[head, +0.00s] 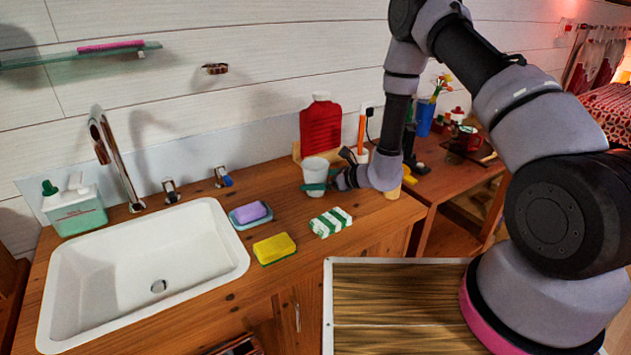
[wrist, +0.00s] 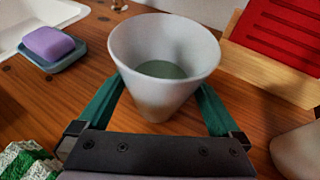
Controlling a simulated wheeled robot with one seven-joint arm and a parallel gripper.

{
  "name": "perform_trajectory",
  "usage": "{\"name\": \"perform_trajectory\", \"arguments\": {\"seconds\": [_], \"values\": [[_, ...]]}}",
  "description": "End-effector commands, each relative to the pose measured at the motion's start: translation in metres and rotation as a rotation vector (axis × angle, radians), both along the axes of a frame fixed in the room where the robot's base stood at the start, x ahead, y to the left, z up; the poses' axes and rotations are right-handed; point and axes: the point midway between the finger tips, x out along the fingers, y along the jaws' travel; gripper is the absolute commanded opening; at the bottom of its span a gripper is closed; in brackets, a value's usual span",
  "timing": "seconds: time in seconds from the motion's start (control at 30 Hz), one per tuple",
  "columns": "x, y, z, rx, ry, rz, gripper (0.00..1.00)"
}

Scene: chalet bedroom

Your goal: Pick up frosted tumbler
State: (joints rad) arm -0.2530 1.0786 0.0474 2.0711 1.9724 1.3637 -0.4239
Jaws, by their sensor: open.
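The frosted tumbler (head: 316,174) is a whitish, tapered cup standing upright on the wooden counter, in front of the red hot-water bottle. In the wrist view the tumbler (wrist: 164,62) is seen from above and looks empty, with a greenish bottom. My gripper (head: 318,187) is low at the tumbler. In the wrist view its green fingers (wrist: 160,105) lie on either side of the tumbler, open around it. The fingertips are hidden behind the cup, and I cannot tell whether either finger touches it.
A purple soap on a dish (head: 251,214), a yellow sponge (head: 274,248) and a green-striped cloth (head: 331,222) lie left and in front. The red hot-water bottle (head: 321,127) stands in a wooden holder (wrist: 265,72) close behind. A white sink (head: 225,262) is at left.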

Motion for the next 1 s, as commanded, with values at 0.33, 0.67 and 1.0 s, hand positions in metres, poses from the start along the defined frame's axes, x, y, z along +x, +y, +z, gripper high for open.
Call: {"name": "perform_trajectory", "arguments": {"seconds": [0.33,0.67,1.0], "values": [[0.001,0.002,-0.001,-0.001,0.000,0.000,0.66],[0.001,0.002,0.000,0.000,0.000,0.000,0.14],[0.002,0.002,0.032,0.001,-0.005,0.001,0.14]]}}
